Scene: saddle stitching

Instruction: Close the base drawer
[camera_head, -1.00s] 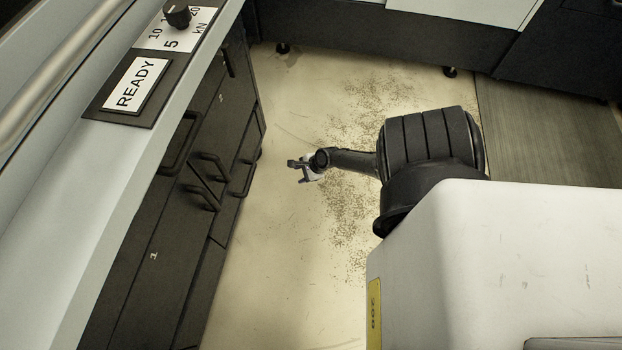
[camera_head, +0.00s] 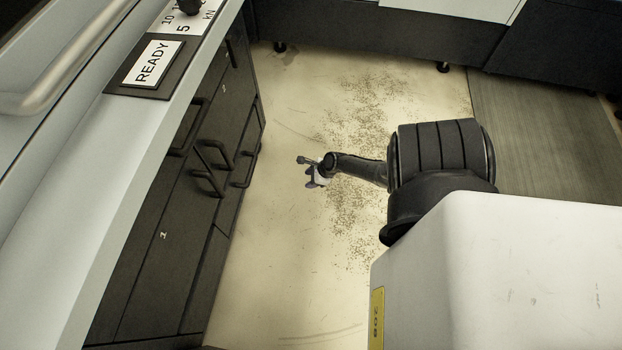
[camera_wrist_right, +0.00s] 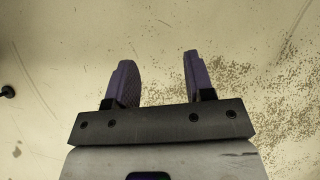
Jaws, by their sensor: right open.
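The dark cabinet (camera_head: 170,240) with its door and drawer fronts runs along the left of the head view, under a pale worktop. Several dark bar handles stick out from it, including a low one (camera_head: 248,172) on the lower front nearest the floor. I cannot tell from here whether any drawer stands open. My right gripper (camera_head: 309,172) is over the floor to the right of the cabinet, apart from the handles. In the right wrist view its two fingers (camera_wrist_right: 157,68) are spread, with only floor between them. My left gripper is not in view.
A READY sign (camera_head: 154,63) and a dial (camera_head: 189,6) sit on the worktop. The speckled pale floor (camera_head: 300,260) is clear between cabinet and arm. Dark units on small feet (camera_head: 442,67) stand at the back, and a grey mat (camera_head: 545,130) lies at right.

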